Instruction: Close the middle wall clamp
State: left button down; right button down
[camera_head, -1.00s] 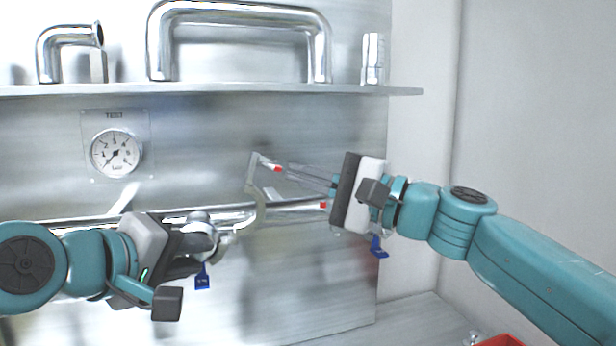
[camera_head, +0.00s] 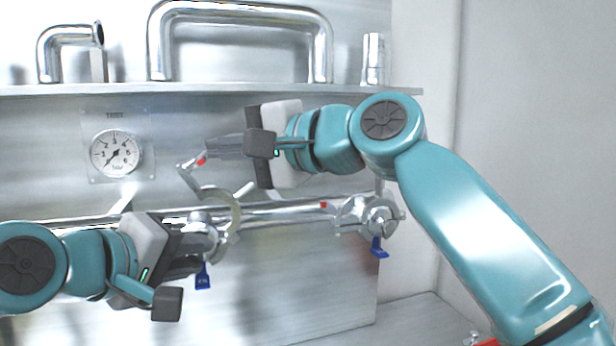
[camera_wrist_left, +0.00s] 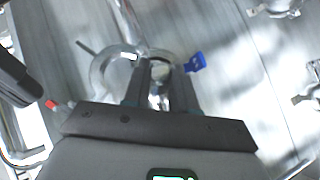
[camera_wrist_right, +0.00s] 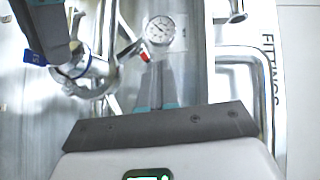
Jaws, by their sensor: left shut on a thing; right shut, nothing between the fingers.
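The middle wall clamp (camera_head: 232,212) is a silver ring on the wall pipe with a blue tag (camera_head: 203,277) below. Its curved jaw stands swung open, up and left, ending near a red tip (camera_head: 200,161). My left gripper (camera_head: 205,240) is shut on the clamp's round body, partly hidden by the fingers; the ring (camera_wrist_left: 105,72) curves beside them in the left wrist view. My right gripper (camera_head: 208,153) is shut and empty, its fingertips beside the red tip, which shows in the right wrist view (camera_wrist_right: 145,57). I cannot tell whether they touch.
A right clamp (camera_head: 368,216) with a blue tag sits further along the horizontal pipe (camera_head: 290,211). A gauge (camera_head: 116,153) is on the wall at left. A shelf (camera_head: 240,90) with bent pipes overhangs above. Part of a red item shows at the lower right.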

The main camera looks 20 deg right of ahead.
jog(key=a+f+n+g+h, duration=0.1)
jog(key=a+f, duration=0.3)
jog(key=a, duration=0.5)
jog(key=shift+a+n+h, duration=0.4)
dwell(0.4)
jog(key=v, duration=1.2)
pick_arm(q)
jog(key=c, duration=0.8)
grip_release()
